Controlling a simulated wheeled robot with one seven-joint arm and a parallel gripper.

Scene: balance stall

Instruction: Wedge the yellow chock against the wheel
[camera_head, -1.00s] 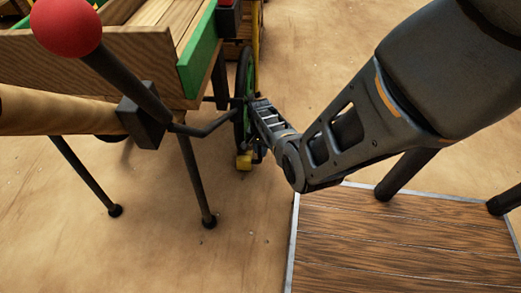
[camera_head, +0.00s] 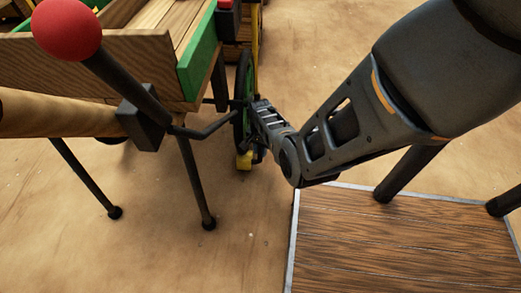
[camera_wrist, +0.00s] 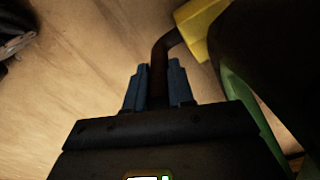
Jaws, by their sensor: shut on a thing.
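The yellow chock (camera_head: 244,161) is on the ground or close to it, at the foot of the cart's wheel (camera_head: 241,95), which has a dark tyre and green inside. In the wrist view the chock (camera_wrist: 203,28) is at the top, at the end of a bent dark handle (camera_wrist: 160,62). My gripper (camera_wrist: 157,82) has its blue fingers shut on that handle. The dark tyre (camera_wrist: 265,45) is right beside the chock and covers part of it. I cannot tell whether chock and tyre touch. In the head view my wrist hides most of the gripper.
The wooden cart (camera_head: 130,65) with a green edge stands on thin dark legs at the left. A lever with a red ball (camera_head: 67,27) is close in front. A wooden platform (camera_head: 400,245) with a metal edge is at lower right. Sandy ground between is clear.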

